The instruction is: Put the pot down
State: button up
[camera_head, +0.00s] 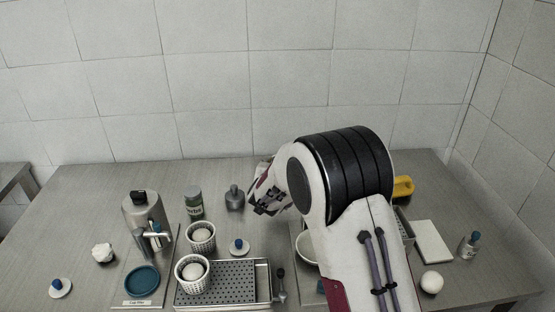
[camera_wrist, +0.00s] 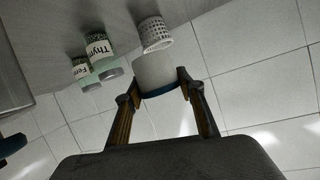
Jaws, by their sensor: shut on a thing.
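In the wrist view my gripper (camera_wrist: 158,80) is shut on a pale grey, round pot (camera_wrist: 154,70) with a dark blue rim, with one finger on each side. That view is rolled, so the pot's exact tilt and its height over the table are hard to tell. In the head view my gripper (camera_head: 266,198) is over the middle back of the steel table (camera_head: 90,215). The pot cannot be made out there, and my arm covers much of the table's right part.
A dark grey bottle (camera_head: 235,197) and a labelled jar (camera_head: 193,203) stand left of my gripper. The table's back left is clear.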

jog(key=shift+s+a+f, duration=0.3)
jog(key=shift+a+f, duration=0.1)
jog(key=shift+f, duration=0.25)
jog(key=s+d+r, duration=0.3)
jog(key=s+r, duration=0.2)
jog(key=s, duration=0.3)
jog(key=s+d+r+n+y, duration=0.1)
jog(key=s+d+r, duration=0.3)
jog(key=s, duration=0.5)
jog(key=s+d+r+n+y, duration=0.1)
jog(key=s+d+r, duration=0.2)
jog(key=s+r, duration=0.3)
jog(key=s, duration=0.2)
jog(key=shift+s+d+r, duration=0.35)
jog(key=shift+d+r, duration=0.05)
dwell(0.8)
